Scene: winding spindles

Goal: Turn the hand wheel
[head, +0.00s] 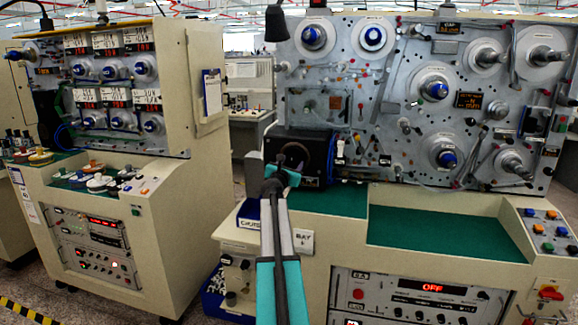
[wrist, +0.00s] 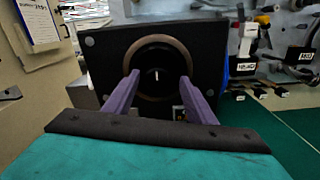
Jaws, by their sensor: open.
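The hand wheel (wrist: 160,39) is a brownish ring around a dark centre, set on the face of a black box. In the head view the wheel (head: 295,145) is small and partly hidden by my arm and gripper. My gripper (wrist: 158,88) is open, with its two purple fingers pointing at the wheel, one toward each side of its lower half. The space between the fingers is empty. I cannot tell whether the fingertips touch the ring. The head view shows my gripper (head: 283,171) just in front of the black box.
The black box (head: 325,148) stands at the left end of a green-topped ledge (head: 430,235). A winding machine panel (head: 400,120) with several spindles rises behind and right. A second cream cabinet (head: 165,235) stands to the left, with a clipboard (wrist: 37,22) on its side.

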